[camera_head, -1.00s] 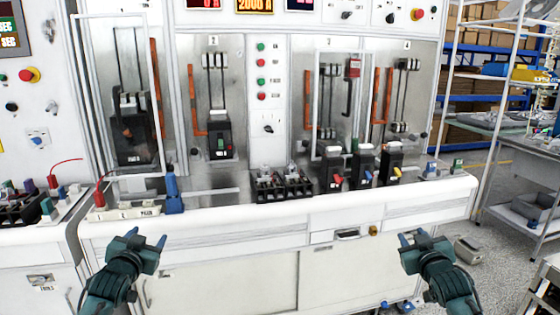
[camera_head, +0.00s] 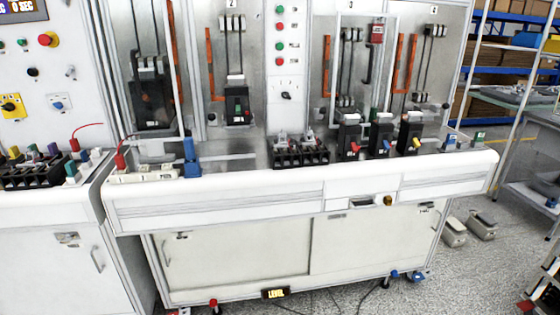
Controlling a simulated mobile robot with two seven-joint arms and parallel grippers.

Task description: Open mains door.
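No door in view carries a readable mains label, so I cannot tell which one is the mains door. The white test bench has a clear door with a white frame (camera_head: 175,75) over its leftmost bay, and it looks shut. A second white door frame (camera_head: 334,62) stands over bay 3. Below the counter are a left cabinet door (camera_head: 235,258) and a right cabinet door (camera_head: 365,243), both shut. A small bar handle (camera_head: 166,250) sits at the left door's left edge. Neither of my grippers is in view.
The white counter (camera_head: 240,193) juts out in front of the bays. A blue clamp-like part (camera_head: 190,158) and a black terminal block (camera_head: 300,153) stand on it. A neighbouring cabinet (camera_head: 50,250) adjoins on the left. Grey pedals (camera_head: 453,232) lie on the floor at right.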

